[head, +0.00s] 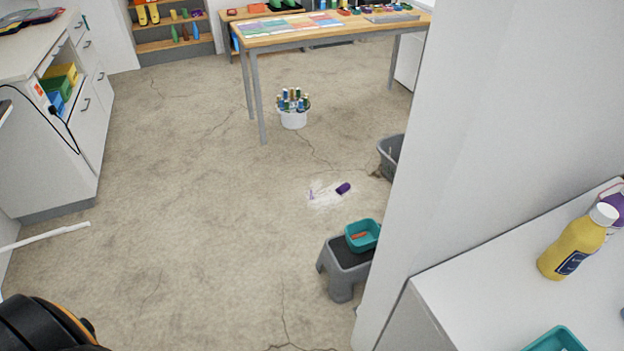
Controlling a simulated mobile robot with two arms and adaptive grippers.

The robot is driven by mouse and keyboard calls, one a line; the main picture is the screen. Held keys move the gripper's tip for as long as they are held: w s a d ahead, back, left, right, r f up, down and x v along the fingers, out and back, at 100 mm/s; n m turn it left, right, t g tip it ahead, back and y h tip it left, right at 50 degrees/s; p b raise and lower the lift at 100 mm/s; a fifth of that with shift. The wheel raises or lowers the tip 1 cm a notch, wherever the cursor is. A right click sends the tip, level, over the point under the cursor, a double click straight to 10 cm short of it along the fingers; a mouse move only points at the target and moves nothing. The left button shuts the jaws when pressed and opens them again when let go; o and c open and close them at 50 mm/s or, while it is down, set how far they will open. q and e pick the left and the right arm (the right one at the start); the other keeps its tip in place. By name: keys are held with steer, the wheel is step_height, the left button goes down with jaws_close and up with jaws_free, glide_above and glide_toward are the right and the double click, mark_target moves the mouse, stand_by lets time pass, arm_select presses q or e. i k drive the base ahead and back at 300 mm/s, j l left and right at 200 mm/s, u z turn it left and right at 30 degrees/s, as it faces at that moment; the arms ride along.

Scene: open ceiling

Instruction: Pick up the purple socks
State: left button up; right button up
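A small dark purple object (343,188) lies on the concrete floor near the middle of the view. It is at the right end of a whitish patch (323,196) with thin purple marks. It is too small to tell if it is the purple socks, and I see nothing else that is clearly socks. Neither of my grippers is in view.
A grey step stool (340,283) holding a teal bin (363,235) stands by the white wall (465,130). A grey bucket (390,157) is partly hidden behind that wall. A white tub of bottles (292,117) stands by the wooden table (330,34). The floor left of centre is open.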

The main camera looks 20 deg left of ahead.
mark_target(344, 187)
steer(key=i+j, duration=1)
steer(key=j, duration=0.25)
steer(key=i+j+u, duration=0.1)
steer(key=j+u, duration=0.2)
steer(key=j, duration=0.15)
steer(key=i+j+u, duration=0.15)
steer(key=j+u, duration=0.15)
steer(key=i+j+u, duration=0.3)
steer(key=i+j, duration=0.2)
steer(key=i+j+u, duration=0.3)
steer(key=i, duration=0.4)
steer(key=i+l+z, duration=0.1)
steer(key=i+z, duration=0.25)
steer(key=z, duration=0.15)
steer(key=i+z, duration=0.5)
steer(key=i+j+z, duration=0.2)
steer(key=z, duration=0.3)
steer(key=i+l+z, duration=0.1)
steer(key=i+z, duration=0.95)
steer(key=z, duration=0.15)
steer(key=k+l, duration=0.1)
steer(key=k, duration=0.55)
steer(key=k+l, duration=0.1)
steer(key=k, duration=0.55)
